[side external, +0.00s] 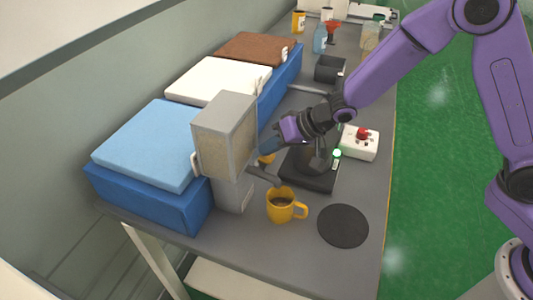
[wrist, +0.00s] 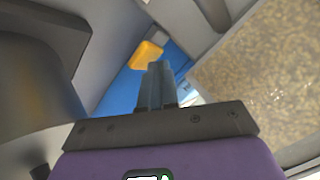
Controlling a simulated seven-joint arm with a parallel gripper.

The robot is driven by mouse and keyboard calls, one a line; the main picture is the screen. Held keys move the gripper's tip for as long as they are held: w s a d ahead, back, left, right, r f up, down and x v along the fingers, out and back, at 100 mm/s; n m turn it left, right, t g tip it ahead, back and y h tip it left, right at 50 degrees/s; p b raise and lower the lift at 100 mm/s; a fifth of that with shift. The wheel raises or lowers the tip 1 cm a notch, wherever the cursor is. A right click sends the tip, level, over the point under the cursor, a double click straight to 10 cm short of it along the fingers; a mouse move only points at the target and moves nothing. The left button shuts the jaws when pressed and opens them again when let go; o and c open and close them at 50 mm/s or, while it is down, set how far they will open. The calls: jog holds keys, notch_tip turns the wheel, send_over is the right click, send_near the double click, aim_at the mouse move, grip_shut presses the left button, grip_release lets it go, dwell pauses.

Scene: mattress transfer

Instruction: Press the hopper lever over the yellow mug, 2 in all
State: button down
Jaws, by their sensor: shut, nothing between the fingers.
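The yellow mug (side external: 281,207) stands upright on the table below the hopper's grey spout (side external: 263,174), with its handle to the right. Its inside looks brownish, but I cannot tell what is in it. The grey hopper (side external: 222,140) has a window showing tan grains; that window also fills the right of the wrist view (wrist: 255,70). A small yellow piece (side external: 267,158), seemingly the lever's tip, shows beside the hopper and in the wrist view (wrist: 146,54). My gripper (side external: 263,148) is shut and empty, its fingertips (wrist: 158,75) close to this yellow tip. I cannot tell whether they touch.
A black machine (side external: 312,165) with a green light stands right of the hopper. Beyond it is a white box with a red button (side external: 361,141). A black round mat (side external: 343,226) lies bare at the front right. Mattresses on blue bases (side external: 150,205) line the left side.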

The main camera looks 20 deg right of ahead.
aim_at(271, 157)
jog(key=shift+f, duration=0.7)
dwell(0.8)
jog(key=shift+r, duration=1.65)
jog(key=shift+r, duration=2.5)
jog(key=shift+d, duration=0.1)
